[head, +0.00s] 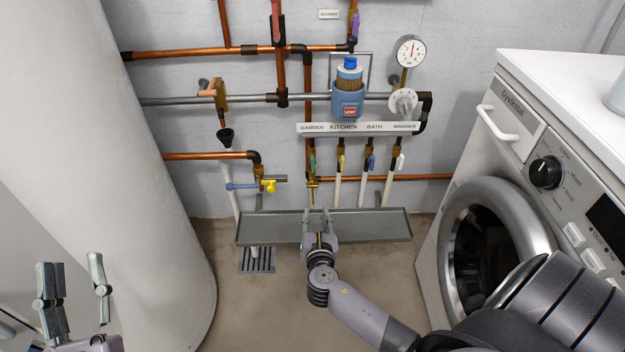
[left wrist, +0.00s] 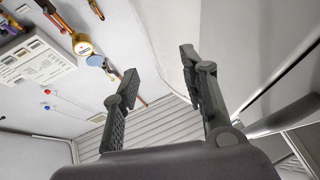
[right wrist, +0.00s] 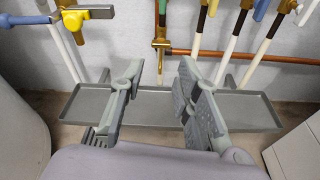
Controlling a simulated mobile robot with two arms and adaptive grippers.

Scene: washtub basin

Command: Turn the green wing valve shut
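The green wing valve (head: 312,163) is the leftmost of a row of small valves under the label strip, below the word GARDEN. In the right wrist view its green handle (right wrist: 162,7) shows only at the top edge, above a brass spout. My right gripper (head: 318,212) is open and empty, below the green valve and in front of the grey drip tray (head: 375,227). Its spread fingers also show in the right wrist view (right wrist: 160,85). My left gripper (head: 74,272) is open and empty at the lower left, in front of the white cylinder, far from the valve.
Yellow (head: 341,163), blue (head: 371,163) and white (head: 400,163) valves stand to the right of the green one. A washing machine (head: 460,190) stands right, a large white cylinder (head: 110,150) left.

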